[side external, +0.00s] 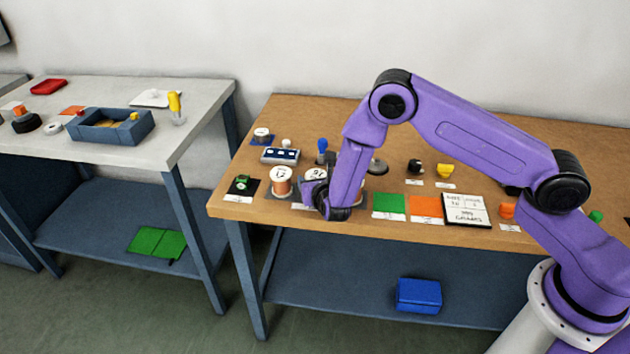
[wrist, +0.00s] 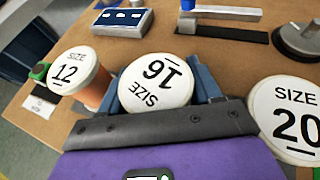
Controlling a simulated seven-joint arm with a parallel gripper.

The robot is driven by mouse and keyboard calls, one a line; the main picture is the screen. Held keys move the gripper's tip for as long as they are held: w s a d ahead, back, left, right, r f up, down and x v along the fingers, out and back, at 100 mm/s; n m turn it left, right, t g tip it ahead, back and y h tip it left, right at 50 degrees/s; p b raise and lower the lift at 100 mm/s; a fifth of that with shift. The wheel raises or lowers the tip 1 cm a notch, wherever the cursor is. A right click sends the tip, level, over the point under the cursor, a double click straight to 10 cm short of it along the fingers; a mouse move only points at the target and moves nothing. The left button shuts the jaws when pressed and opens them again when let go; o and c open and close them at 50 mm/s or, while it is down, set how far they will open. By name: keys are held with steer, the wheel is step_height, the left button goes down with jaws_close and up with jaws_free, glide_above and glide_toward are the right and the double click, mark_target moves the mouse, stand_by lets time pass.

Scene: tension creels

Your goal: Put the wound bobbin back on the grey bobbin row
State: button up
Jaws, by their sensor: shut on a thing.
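A white-capped bobbin marked SIZE 16 (wrist: 157,84) sits between the two blue fingers of my gripper (wrist: 160,88), which is shut on it. In the side view its cap (side external: 315,174) shows just left of my gripper (side external: 322,195); its lower part and any winding are hidden. A copper-wound bobbin marked SIZE 12 (wrist: 80,70) stands to its left, also seen in the side view (side external: 281,181). A SIZE 20 cap (wrist: 295,115) is to the right. The grey bobbin row (side external: 297,194) shows only in part under the bobbins; I cannot tell whether SIZE 16 touches it.
A blue block with white marks (side external: 280,156) and a blue-handled tool (side external: 322,146) stand behind the bobbins. A green square (side external: 390,204), an orange square (side external: 427,206) and a written card (side external: 466,210) lie to the right. A black pad (side external: 242,186) is at the left edge.

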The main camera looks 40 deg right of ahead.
steer(key=shift+f, duration=0.1)
steer(key=o, duration=0.9)
steer(key=shift+s+a, duration=0.1)
steer(key=v, duration=1.2)
steer(key=s+d+r+m+g+h, duration=0.2)
steer(key=s+d+r+m+g, duration=0.1)
steer(key=s+d+r+m, duration=0.25)
steer(key=s+d+r+m+g+y, duration=0.1)
steer(key=s+r+m+g+y, duration=0.1)
steer(key=s, duration=0.6)
steer(key=s+d+r+m+g+y, duration=0.2)
steer(key=s+r+m+g+y, duration=0.1)
steer(key=s+m, duration=0.4)
steer(key=s+d+r+m+g+y, duration=0.1)
steer(key=s+r+m+g, duration=0.3)
steer(key=s, duration=0.6)
steer(key=shift+s+d+m+y, duration=0.15)
steer(key=shift+s+m+y, duration=0.15)
steer(key=shift+y, duration=0.4)
